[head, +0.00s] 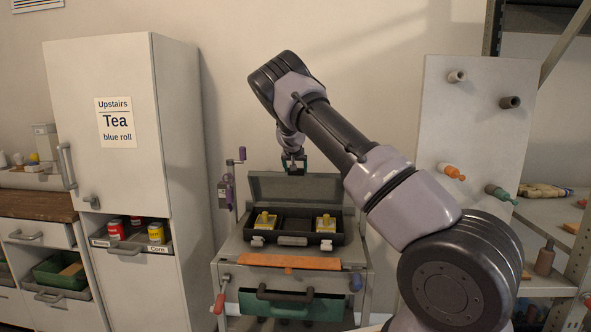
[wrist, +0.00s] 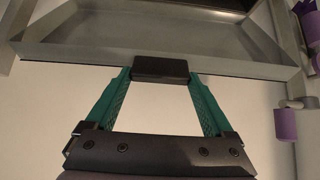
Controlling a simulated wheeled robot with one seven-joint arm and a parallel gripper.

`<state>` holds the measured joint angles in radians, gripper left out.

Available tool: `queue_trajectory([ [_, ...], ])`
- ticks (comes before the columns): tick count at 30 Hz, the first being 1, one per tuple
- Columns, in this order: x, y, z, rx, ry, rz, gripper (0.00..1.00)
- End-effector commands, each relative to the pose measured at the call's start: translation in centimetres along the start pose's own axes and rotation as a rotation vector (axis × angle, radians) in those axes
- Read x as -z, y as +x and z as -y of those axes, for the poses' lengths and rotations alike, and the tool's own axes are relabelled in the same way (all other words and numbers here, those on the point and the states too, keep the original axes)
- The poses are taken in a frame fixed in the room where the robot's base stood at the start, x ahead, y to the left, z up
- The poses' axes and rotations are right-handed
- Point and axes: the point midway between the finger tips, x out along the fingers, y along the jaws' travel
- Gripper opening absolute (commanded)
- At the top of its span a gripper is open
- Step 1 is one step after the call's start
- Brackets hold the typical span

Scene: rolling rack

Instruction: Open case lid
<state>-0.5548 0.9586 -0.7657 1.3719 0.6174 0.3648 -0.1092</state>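The case (head: 270,236) sits on the rolling rack's top, a black tray with two yellow items inside. Its grey lid (head: 290,188) stands raised at the back, close to upright. My gripper (head: 294,168) is at the middle of the lid's upper edge. In the wrist view, the teal fingers of my gripper (wrist: 160,72) are apart, with the lid's dark tab (wrist: 160,69) filling the gap between their tips; both tips appear to touch it. The recessed inside of the lid (wrist: 160,35) shows beyond the tab. The lid's hinge is not clearly visible.
The rolling rack (head: 232,249) has an orange strip and a green drawer in front. A purple item (head: 226,190) hangs at its left. A white cabinet (head: 120,130) stands left; a pegboard panel (head: 475,130) and shelves stand right. The wall is behind.

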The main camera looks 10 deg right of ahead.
Motion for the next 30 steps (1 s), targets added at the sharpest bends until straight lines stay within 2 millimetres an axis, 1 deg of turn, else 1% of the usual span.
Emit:
queue_trajectory([
  [1,0.2,-0.1,0.0,0.001,0.000,-0.003,0.91],
  [2,0.1,-0.1,0.0,0.001,0.000,-0.003,1.00],
  [9,0.1,-0.1,0.0,0.000,0.000,-0.001,1.00],
  [13,0.1,-1.0,0.1,0.001,0.000,-0.001,1.00],
  [17,0.1,-3.3,0.1,0.003,0.002,-0.001,1.00],
  [24,0.1,-8.1,0.1,0.003,0.001,-0.001,1.00],
  [27,0.1,-9.5,0.1,0.002,-0.001,-0.002,1.00],
  [30,0.1,-10.4,0.1,0.001,0.000,-0.002,1.00],
])
